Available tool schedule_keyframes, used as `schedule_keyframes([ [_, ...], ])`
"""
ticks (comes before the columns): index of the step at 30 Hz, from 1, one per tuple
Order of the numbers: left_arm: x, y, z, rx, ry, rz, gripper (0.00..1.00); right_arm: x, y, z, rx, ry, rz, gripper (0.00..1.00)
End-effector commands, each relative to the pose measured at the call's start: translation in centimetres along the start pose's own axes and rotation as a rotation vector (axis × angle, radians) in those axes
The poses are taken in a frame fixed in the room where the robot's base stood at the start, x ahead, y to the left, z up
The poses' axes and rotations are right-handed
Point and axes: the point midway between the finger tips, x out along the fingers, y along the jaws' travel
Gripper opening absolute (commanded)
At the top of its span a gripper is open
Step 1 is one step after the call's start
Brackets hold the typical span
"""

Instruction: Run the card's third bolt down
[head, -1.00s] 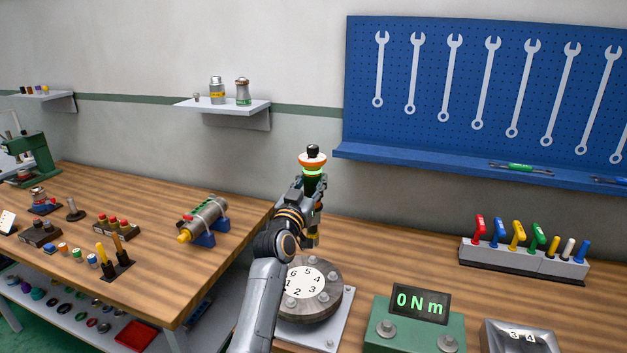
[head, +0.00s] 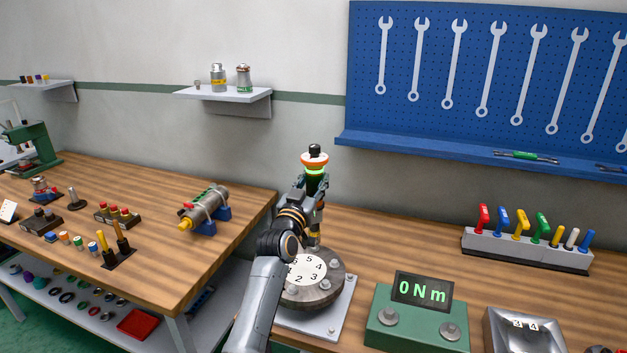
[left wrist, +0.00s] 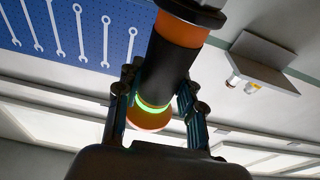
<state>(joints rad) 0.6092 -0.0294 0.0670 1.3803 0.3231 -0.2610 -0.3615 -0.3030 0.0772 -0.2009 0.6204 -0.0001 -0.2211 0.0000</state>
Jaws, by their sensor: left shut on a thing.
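My left gripper (head: 316,190) is shut around an upright power driver (head: 314,161) with a black cap, an orange-white collar and a lit green ring. In the left wrist view the driver (left wrist: 160,60) sits between the fingers, black and orange with the green glow. Its lower end is over the back part of a round grey flange (head: 325,292); whether it touches a bolt is hidden. A white numbered card (head: 306,270) lies on the flange, partly covered by my arm; 2 to 5 are readable. Grey bolts, such as one at the front (head: 325,284), stand around it. My right gripper is not in view.
A green torque box (head: 415,325) with a screen reading 0 Nm stands right of the flange. A grey box marked 3 4 (head: 520,335) and a rack of coloured handles (head: 525,248) are further right. A pipe in a vise (head: 205,212) is on the left bench.

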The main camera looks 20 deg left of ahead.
Motion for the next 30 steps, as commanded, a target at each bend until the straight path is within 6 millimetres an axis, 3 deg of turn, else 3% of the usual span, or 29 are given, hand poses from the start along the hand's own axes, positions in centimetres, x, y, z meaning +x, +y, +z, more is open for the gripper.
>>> schedule_keyframes([
  [30, -0.05, 0.04, -0.49, 0.0, 0.009, -0.001, 0.0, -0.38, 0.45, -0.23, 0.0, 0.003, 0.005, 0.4],
])
